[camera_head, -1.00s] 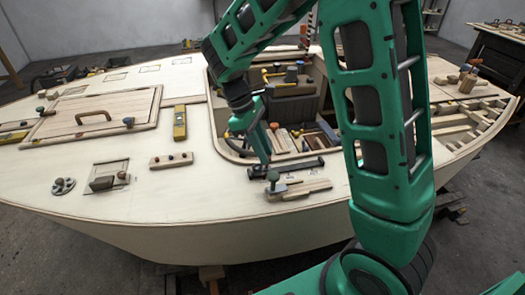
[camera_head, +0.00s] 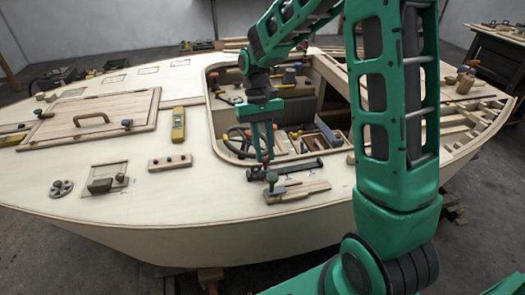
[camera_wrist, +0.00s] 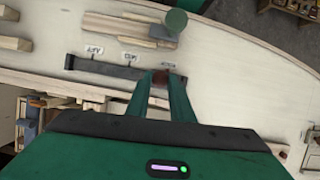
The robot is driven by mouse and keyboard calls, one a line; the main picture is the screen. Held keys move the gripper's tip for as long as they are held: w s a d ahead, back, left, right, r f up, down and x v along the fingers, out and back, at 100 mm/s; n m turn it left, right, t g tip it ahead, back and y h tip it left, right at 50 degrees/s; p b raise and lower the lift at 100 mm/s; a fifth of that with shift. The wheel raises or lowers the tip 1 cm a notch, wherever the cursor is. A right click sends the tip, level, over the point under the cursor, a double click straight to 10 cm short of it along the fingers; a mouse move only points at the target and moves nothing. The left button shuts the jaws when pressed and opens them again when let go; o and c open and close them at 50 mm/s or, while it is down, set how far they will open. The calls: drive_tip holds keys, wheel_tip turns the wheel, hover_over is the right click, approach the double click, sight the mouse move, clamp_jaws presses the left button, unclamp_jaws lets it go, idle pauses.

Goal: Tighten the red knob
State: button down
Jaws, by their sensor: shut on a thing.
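The red knob (camera_wrist: 160,77) shows as a small dark red piece between my fingertips in the wrist view. It sits at the right end of a dark bar (camera_wrist: 105,69) on the pale deck. In the head view the dark bar (camera_head: 296,167) lies in front of the cockpit opening, with my gripper (camera_head: 265,158) pointing down at its left end. My gripper (camera_wrist: 160,79) is shut on the knob, and the fingers hide much of it. Small labels, one reading AFT, stand beside the bar in the wrist view.
A wooden block with a green-topped knob (camera_head: 271,177) is close in front of the bar; the green top (camera_wrist: 176,21) also shows in the wrist view. The cockpit opening with tools (camera_head: 300,138) lies behind. A knobbed wooden strip (camera_head: 170,162) is left, with bare deck between.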

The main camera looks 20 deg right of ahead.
drive_tip(key=m, duration=0.2)
drive_tip(key=m+y, duration=0.1)
drive_tip(key=m+t+y, duration=0.1)
drive_tip(key=m, duration=0.1)
drive_tip(key=shift+w+d+r+m, duration=0.1)
drive_tip(key=shift+d+m, duration=0.2)
drive_tip(key=m+t+y, duration=0.1)
drive_tip(key=m, duration=0.3)
drive_tip(key=shift+d, duration=0.1)
drive_tip(key=m, duration=0.1)
drive_tip(key=m+t, duration=0.1)
drive_tip(key=m, duration=0.1)
drive_tip(key=m+y, duration=0.1)
drive_tip(key=m, duration=0.1)
drive_tip(key=shift+s+t, duration=0.35)
drive_tip(key=shift+t, duration=0.05)
drive_tip(key=shift+s+m+t, duration=0.15)
drive_tip(key=shift+m+t, duration=0.65)
drive_tip(key=shift+m, duration=1.1)
drive_tip(key=c, duration=1.6)
unclamp_jaws()
drive_tip(key=shift+o, duration=0.2)
drive_tip(key=shift+s, duration=0.1)
